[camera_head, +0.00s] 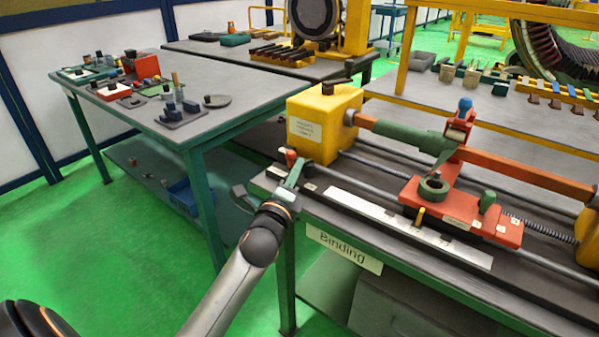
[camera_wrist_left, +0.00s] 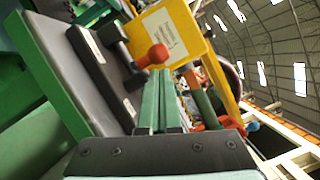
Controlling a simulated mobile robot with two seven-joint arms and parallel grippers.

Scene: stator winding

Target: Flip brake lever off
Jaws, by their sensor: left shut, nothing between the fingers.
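The brake lever has a red-orange knob (camera_head: 291,155) and stands at the left end of the binding machine's bed, in front of the yellow housing (camera_head: 325,122). In the left wrist view the knob (camera_wrist_left: 153,56) sits by the fingertips, on a dark arm that runs left to a black block. My left gripper (camera_head: 294,170) is shut and empty, its green fingers just below the knob. In the wrist view the shut fingers (camera_wrist_left: 160,78) point at the knob; I cannot tell if they touch it.
A "Binding" label (camera_head: 344,249) hangs on the bench front. A red carriage (camera_head: 462,213) with a green ring sits on the rails to the right. A grey table (camera_head: 225,85) with small parts stands at left. Green floor (camera_head: 110,245) is clear there.

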